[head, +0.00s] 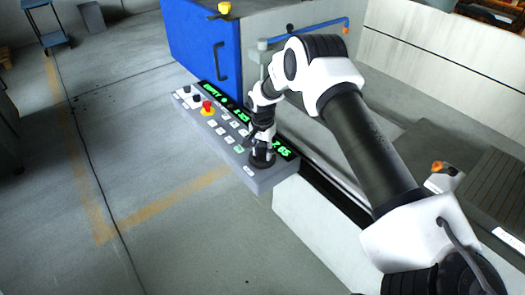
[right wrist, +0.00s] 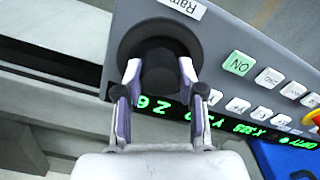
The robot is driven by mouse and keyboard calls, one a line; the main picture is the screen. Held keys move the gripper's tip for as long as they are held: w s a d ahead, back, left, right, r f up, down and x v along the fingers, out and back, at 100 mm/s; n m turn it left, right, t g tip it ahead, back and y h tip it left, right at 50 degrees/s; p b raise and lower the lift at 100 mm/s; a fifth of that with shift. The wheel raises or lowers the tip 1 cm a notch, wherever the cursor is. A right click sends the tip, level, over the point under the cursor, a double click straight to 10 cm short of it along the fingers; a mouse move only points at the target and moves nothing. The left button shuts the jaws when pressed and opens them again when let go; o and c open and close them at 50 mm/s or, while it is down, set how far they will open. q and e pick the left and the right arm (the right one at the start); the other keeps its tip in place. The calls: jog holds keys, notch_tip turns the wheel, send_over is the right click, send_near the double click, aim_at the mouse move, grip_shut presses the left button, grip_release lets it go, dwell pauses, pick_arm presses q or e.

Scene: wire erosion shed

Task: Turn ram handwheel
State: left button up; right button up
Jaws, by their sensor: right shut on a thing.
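The ram handwheel (right wrist: 137,38) is a round black wheel with a raised hub on the grey control panel (right wrist: 225,35). A white label (right wrist: 178,7) reading "Ram" sits beside it in the right wrist view. My right gripper (right wrist: 160,70) is shut on the wheel's black hub, with one pale finger on each side. In the head view the handwheel (head: 262,159) is at the panel's near right end, and my right gripper (head: 262,140) comes down on it from above and partly hides it. My left gripper is in neither view.
Beside the wheel are white buttons, a green ON button (right wrist: 239,64) and a lit green display (right wrist: 185,108). A red emergency stop (head: 207,107) stands farther along the panel. A blue cabinet door (head: 203,50) rises behind.

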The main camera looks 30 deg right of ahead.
aim_at(263, 151)
jog(key=shift+s+f, duration=0.25)
jog(key=o, duration=1.1)
jog(key=shift+o, duration=0.2)
jog(key=shift+w+r, duration=0.1)
jog(key=shift+w, duration=0.1)
jog(key=shift+r, duration=0.15)
notch_tip(263, 151, up, 12)
